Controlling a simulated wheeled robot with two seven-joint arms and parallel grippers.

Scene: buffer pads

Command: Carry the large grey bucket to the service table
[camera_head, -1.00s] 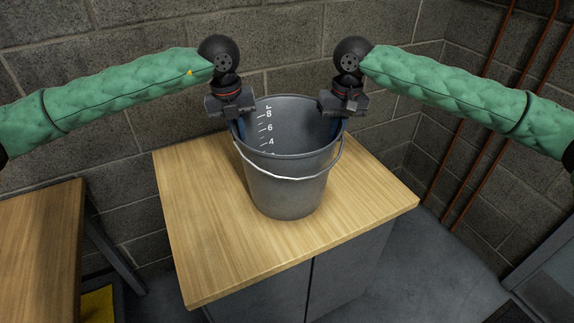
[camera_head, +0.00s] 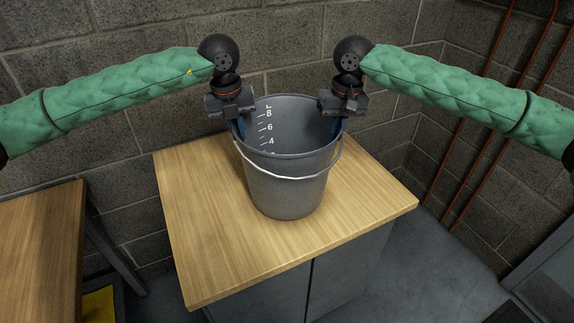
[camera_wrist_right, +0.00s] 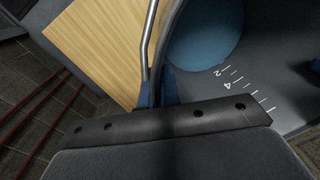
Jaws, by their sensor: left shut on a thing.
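The large grey bucket (camera_head: 287,185) stands upright on the wooden top of a cabinet, with white scale marks inside and its wire handle hanging down at the front. My left gripper (camera_head: 238,128) is shut on the left side of the bucket's rim. My right gripper (camera_head: 335,127) is at the right side of the rim. In the right wrist view its blue fingertips (camera_wrist_right: 157,90) sit on both sides of the bucket wall (camera_wrist_right: 172,40), closed on it. A blue round surface shows inside the bucket at the bottom. The fingertips are partly hidden in the head view.
The cabinet's wooden top (camera_head: 215,245) has bare room around the bucket. Another wooden table (camera_head: 40,245) stands at the left, with a gap between. A block wall (camera_head: 150,130) is close behind. Red-brown pipes (camera_head: 490,130) run up the right wall.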

